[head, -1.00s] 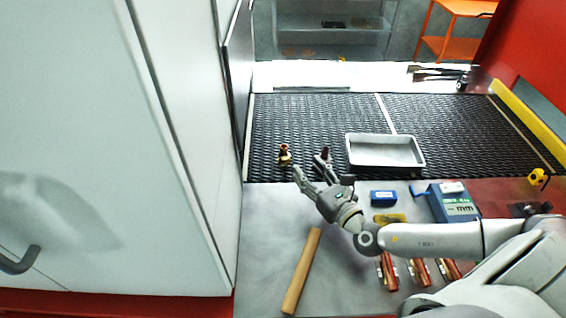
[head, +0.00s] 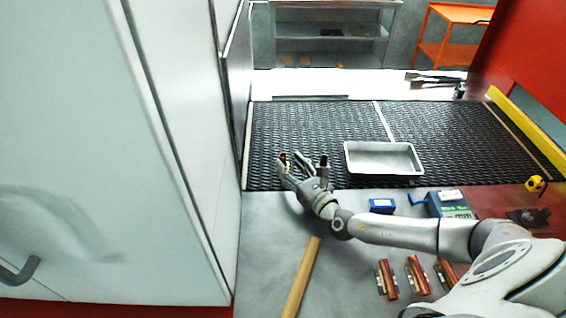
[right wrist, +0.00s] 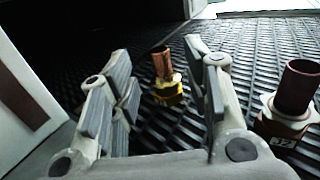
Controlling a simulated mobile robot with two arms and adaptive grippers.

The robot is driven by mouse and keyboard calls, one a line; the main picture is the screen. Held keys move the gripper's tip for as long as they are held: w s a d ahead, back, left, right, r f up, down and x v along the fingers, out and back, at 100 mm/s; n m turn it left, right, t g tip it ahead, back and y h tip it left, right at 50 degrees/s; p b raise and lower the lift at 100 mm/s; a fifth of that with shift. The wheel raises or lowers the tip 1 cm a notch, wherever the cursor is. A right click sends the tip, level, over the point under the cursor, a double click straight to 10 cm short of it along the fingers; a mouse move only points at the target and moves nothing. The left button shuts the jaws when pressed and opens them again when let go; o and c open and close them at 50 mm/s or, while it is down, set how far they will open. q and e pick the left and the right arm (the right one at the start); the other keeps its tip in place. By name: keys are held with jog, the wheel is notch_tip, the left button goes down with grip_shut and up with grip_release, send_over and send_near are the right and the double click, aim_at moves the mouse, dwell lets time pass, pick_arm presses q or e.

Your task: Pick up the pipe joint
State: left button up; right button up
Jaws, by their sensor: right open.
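A pipe joint, a copper tube on a yellow brass fitting, stands upright on the black mesh belt (head: 450,130). In the right wrist view the copper and brass joint (right wrist: 164,70) shows beyond and between my open fingers. A second, darker upright joint (right wrist: 292,98) with a white collar and a tag reading 32 stands to the right, outside the fingers. In the head view the darker joint (head: 324,166) shows just right of my right gripper (head: 292,165). That gripper is open and empty low over the belt's near left edge, partly hiding the first joint. My left gripper is not in view.
An empty grey tray (head: 384,146) lies on the belt to the right. A blue box (head: 382,205), a blue device (head: 450,206), several copper pieces (head: 417,274) and a wooden rod (head: 301,278) lie on the metal table. A white cabinet wall (head: 110,150) bounds the left.

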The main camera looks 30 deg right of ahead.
jog(key=shift+w+a, duration=0.15)
jog(key=shift+w, duration=1.25)
jog(key=shift+s, duration=0.1)
grip_shut()
